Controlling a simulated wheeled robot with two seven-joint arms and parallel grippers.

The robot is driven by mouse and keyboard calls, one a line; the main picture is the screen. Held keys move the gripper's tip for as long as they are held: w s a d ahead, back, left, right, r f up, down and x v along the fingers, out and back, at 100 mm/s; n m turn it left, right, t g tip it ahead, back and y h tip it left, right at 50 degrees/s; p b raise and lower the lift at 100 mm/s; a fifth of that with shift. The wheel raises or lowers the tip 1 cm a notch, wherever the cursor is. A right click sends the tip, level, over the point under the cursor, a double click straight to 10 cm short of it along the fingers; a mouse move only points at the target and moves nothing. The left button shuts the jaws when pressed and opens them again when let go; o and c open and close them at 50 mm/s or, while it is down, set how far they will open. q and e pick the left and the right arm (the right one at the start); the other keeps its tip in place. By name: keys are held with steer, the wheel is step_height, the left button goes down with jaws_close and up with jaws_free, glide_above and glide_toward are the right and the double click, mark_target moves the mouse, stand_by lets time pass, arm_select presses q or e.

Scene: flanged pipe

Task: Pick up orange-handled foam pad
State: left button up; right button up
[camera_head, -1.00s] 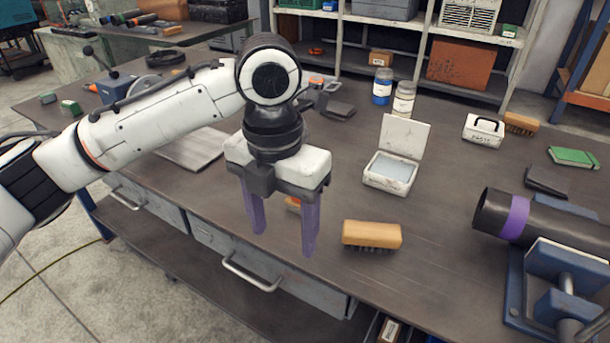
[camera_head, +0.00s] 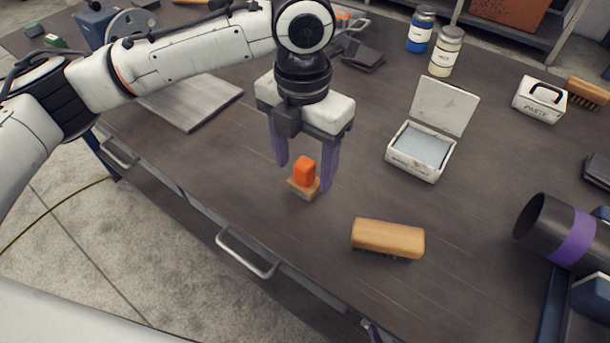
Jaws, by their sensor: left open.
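The orange-handled foam pad (camera_head: 304,172) stands on the bench near its front edge, with a block-shaped orange handle on top of a tan pad. My left gripper (camera_head: 306,178) points down over it, open, with one purple finger to the left and behind and the other to the right of the handle. I cannot tell whether either finger touches it. My right gripper is not recognisable; only a white arm part shows at the lower left.
A wooden brush (camera_head: 388,238) lies to the right of the pad. An open white box (camera_head: 421,148) sits behind it. A dark pipe with a purple band (camera_head: 572,240) is at the right. A flat metal plate (camera_head: 190,102) lies left. Two jars (camera_head: 446,52) stand at the back.

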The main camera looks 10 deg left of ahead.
mark_target(304, 177)
arm_select(q)
steer(key=f, duration=0.4)
steer(key=shift+w+f, duration=0.25)
steer(key=shift+w, duration=0.1)
steer(key=shift+c, duration=0.2)
steer(key=c, duration=1)
steer(key=shift+c, duration=0.2)
steer(key=shift+r, duration=0.15)
step_height(304, 177, up, 10)
steer(key=shift+f, duration=0.1)
